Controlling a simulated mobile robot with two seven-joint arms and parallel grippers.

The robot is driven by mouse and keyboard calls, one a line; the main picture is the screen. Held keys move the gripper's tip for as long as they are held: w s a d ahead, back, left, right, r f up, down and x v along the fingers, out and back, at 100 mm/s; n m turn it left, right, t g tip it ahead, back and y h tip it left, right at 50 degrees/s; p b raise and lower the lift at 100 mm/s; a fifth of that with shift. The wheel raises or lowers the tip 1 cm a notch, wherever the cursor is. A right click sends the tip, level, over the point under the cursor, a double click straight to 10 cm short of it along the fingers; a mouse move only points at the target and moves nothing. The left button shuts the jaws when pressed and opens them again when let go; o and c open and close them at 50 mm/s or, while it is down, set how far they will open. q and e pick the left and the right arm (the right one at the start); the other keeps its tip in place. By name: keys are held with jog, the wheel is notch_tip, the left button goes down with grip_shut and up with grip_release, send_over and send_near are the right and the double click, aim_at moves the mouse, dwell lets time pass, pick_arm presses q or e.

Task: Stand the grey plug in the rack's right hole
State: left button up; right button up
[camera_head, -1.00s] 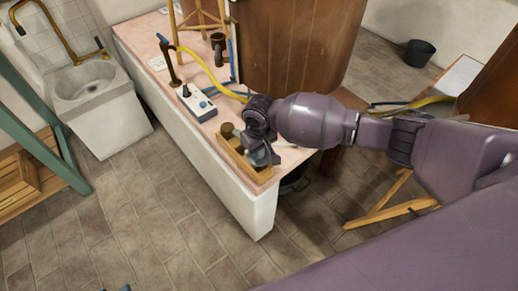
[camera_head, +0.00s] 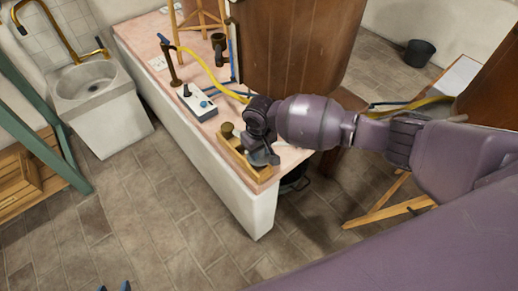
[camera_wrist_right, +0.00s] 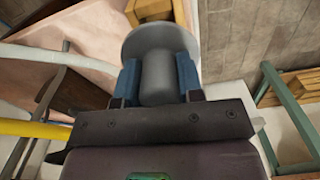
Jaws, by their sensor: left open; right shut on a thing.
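The grey plug (camera_head: 263,158) is a rounded piece with a wide disc end. In the right wrist view the plug (camera_wrist_right: 160,62) sits between the blue fingers of my right gripper (camera_wrist_right: 159,84), which is shut on it. In the head view my right gripper (camera_head: 259,146) holds it over the near right part of the wooden rack (camera_head: 238,158). The rack's right hole is hidden, and I cannot tell whether the plug touches the rack. My left gripper (camera_head: 114,287) shows only its blue fingertips, apart and empty, at the bottom edge.
A brass-coloured plug (camera_head: 227,131) stands at the rack's far left end. A white control box (camera_head: 198,104), a yellow hose (camera_head: 208,72) and a dark pipe piece (camera_head: 219,48) are further back on the pink bench top (camera_head: 150,40). The bench's front edge is close to the rack.

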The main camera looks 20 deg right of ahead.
jog(key=shift+f, duration=0.3)
jog(key=shift+f, duration=0.7)
jog(key=shift+f+b, duration=0.4)
jog(key=shift+f, duration=1.3)
dwell(3.7)
jog(key=o, duration=1)
jog(key=shift+r, duration=0.15)
